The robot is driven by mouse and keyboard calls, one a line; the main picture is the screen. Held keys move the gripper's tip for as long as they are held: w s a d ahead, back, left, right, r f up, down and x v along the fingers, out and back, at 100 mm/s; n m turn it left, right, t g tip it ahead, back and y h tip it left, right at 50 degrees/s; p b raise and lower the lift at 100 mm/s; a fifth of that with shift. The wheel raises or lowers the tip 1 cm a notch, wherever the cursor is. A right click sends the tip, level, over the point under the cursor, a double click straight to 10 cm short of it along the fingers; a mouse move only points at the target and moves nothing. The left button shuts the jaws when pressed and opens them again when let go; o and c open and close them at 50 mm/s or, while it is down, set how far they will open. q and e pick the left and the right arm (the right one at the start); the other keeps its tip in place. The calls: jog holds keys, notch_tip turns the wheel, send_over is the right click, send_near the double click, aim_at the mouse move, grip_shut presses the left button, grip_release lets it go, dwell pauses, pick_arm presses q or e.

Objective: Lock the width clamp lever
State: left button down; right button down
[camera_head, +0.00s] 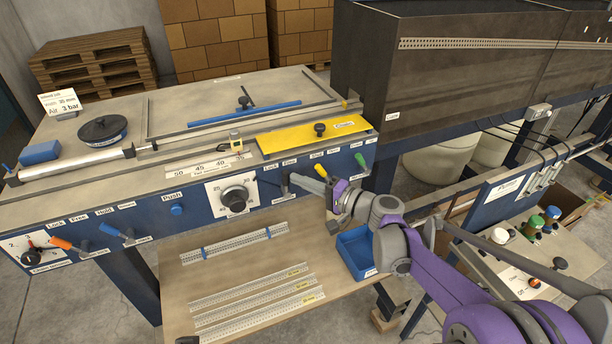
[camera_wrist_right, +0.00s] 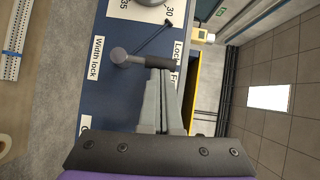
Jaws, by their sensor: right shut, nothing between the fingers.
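In the head view the lever (camera_head: 285,183) is on the blue front panel, below the "Lock" and "Free" labels. My right gripper (camera_head: 303,182) is beside it, to its right. In the wrist view the fingers of this gripper (camera_wrist_right: 160,72) are shut together with nothing between them. Their tips are at the lever's shaft end; I cannot tell whether they touch it. My left gripper is not in view.
A dial (camera_head: 235,198) sits left of the lever on the panel. A yellow lever (camera_head: 320,170) and a green lever (camera_head: 361,161) are to its right. A yellow plate (camera_head: 290,140) lies above. A blue bin (camera_head: 356,252) and perforated strips (camera_head: 250,292) are on the lower shelf.

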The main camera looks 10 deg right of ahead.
jog(key=a+n+h+p, duration=0.1)
jog(key=a+r+n+h+p, duration=0.1)
jog(key=shift+s+n+g, duration=0.2)
jog(key=shift+n+g, duration=0.2)
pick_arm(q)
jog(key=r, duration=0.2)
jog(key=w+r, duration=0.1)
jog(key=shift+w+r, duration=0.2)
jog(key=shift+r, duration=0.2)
pick_arm(e)
jog(key=shift+s+a+f, duration=0.1)
jog(key=shift+s+a, duration=0.05)
jog(key=shift+a, duration=0.2)
jog(key=shift+a, duration=0.15)
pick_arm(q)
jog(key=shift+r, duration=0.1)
